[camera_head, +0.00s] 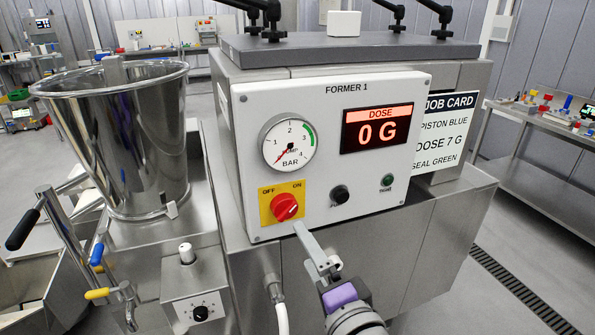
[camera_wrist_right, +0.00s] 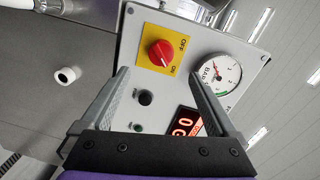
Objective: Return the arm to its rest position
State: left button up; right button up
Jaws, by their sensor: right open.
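My right gripper (camera_head: 312,246) reaches up from the bottom of the head view, in front of the FORMER 1 control panel (camera_head: 410,90). In the right wrist view its two fingers (camera_wrist_right: 157,78) stand wide apart with nothing between them. The red rotary switch (camera_head: 284,207) on its yellow OFF/ON plate is just above the fingertips in the head view. In the right wrist view the red switch (camera_wrist_right: 160,53) lies beyond the fingers, which look apart from it. My left gripper is not in view.
A job card (camera_head: 446,133) is at right. Open floor (camera_head: 455,290) lies lower right.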

jog(key=s+d+f+n+g, duration=0.1)
jog(key=d+f+n+g, duration=0.2)
jog(key=f, duration=0.5)
jog(key=s+f+n+g, duration=0.2)
jog(key=f+n, duration=0.4)
jog(key=f, duration=0.3)
jog(key=s+d+f+n+g+h, duration=0.3)
jog(key=s+d+f+g+h, duration=0.2)
jog(key=s+d+f, duration=0.3)
jog(key=d+f, duration=0.3)
jog(key=f, duration=0.2)
jog(key=shift+d+f+g+h, duration=0.15)
jog(key=shift+g+h, duration=0.15)
jog(key=shift+g, duration=0.1)
